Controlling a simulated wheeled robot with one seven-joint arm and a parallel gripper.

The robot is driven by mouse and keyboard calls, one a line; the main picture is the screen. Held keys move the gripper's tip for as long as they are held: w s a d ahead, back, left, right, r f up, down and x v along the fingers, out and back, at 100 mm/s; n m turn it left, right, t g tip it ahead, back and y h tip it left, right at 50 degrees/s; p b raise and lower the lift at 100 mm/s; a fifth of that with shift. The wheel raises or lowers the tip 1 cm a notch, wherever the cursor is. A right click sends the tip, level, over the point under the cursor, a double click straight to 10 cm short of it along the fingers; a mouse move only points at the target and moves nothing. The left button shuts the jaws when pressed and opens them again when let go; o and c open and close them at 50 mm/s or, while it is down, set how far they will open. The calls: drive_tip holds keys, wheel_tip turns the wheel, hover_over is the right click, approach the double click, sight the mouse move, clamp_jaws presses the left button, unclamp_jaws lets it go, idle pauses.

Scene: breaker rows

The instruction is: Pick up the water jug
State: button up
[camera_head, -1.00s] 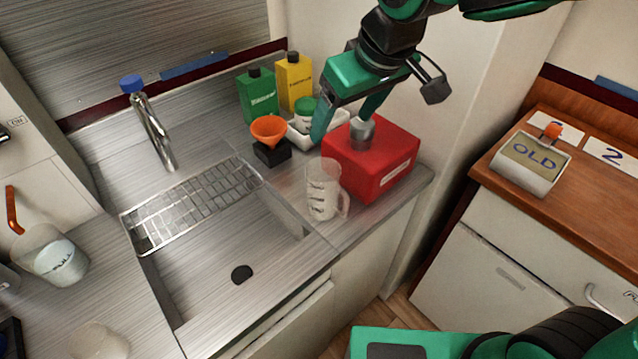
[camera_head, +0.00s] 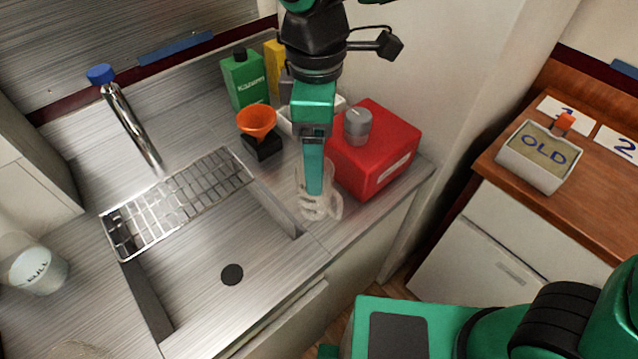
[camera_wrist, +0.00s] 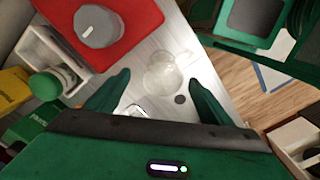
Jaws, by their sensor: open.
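A clear jug with a handle (camera_head: 309,208) stands on the steel counter between the sink and the red container. My gripper (camera_head: 314,190) is in front of its upper part in the head view, with fingers pointing down. One finger hides part of the jug there. In the wrist view, the jug (camera_wrist: 160,78) shows beyond and between the two spread fingers (camera_wrist: 160,64), with nothing held. I cannot tell whether a finger touches it. Another clear vessel marked FULL (camera_head: 38,268) stands at the far left of the counter.
The red container (camera_head: 375,160) with a grey cap stands close right of the jug. An orange funnel (camera_head: 257,120) and a green bottle (camera_head: 244,80) stand behind. The sink (camera_head: 215,255) lies to the left, with a drying rack (camera_head: 180,200). The counter's front edge is near.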

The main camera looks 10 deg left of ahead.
wheel_tip(320, 180, down, 5)
drive_tip(key=shift+a, duration=0.1)
drive_tip(key=shift+s+f, duration=0.15)
drive_tip(key=shift+f, duration=1.15)
drive_tip(key=shift+s+f, duration=0.1)
drive_tip(key=shift+f, duration=1.2)
drive_tip(key=shift+c, duration=0.6)
drive_tip(key=c, duration=1)
